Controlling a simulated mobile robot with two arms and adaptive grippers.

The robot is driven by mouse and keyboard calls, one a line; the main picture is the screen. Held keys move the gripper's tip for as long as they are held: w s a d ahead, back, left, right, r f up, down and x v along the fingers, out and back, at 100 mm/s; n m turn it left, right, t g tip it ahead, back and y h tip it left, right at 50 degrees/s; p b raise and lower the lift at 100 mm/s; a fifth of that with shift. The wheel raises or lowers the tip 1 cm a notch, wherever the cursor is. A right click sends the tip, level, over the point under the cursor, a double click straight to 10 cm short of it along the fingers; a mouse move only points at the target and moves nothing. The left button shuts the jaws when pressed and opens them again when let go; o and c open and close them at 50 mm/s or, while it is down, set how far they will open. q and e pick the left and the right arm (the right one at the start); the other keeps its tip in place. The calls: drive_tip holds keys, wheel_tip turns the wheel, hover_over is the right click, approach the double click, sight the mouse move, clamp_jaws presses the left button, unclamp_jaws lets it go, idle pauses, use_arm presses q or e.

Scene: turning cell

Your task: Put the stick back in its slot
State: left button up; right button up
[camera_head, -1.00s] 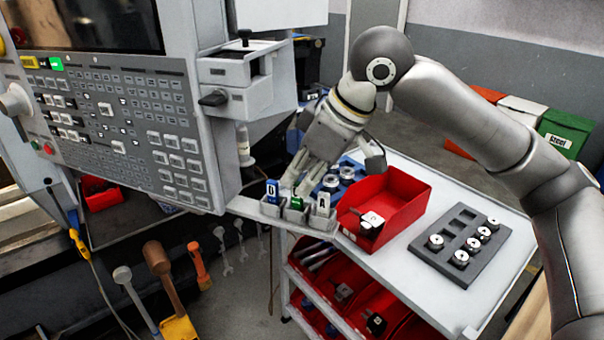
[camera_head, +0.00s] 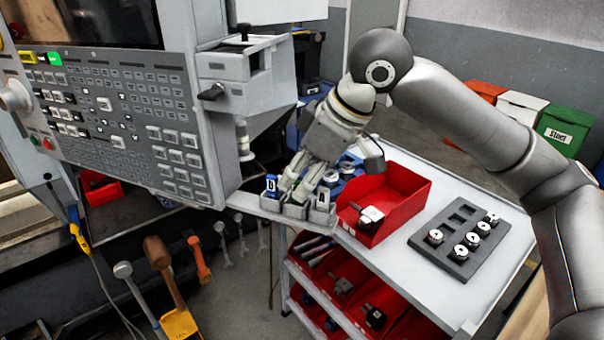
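A small grey holder (camera_head: 258,205) with slots stands at the near left corner of the trolley, below the control panel. A blue stick (camera_head: 271,186) marked "D" stands upright in its left slot. A stick (camera_head: 321,200) marked "A" stands at its right. My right gripper (camera_head: 296,192) reaches down from behind to the middle of the holder, between these two sticks. Its fingers largely hide the middle slot and the green stick there. I cannot tell whether the fingers are closed on that stick. My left gripper is not in view.
A red bin (camera_head: 405,200) stands right of the holder on the white trolley (camera_head: 385,262). A dark tray (camera_head: 425,243) with several round parts lies farther right. The control panel (camera_head: 120,110) overhangs at the left. Hammers and other tools hang below.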

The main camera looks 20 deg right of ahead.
drive_tip(key=v, duration=1.2)
drive_tip(key=shift+w, duration=0.1)
idle(0.5)
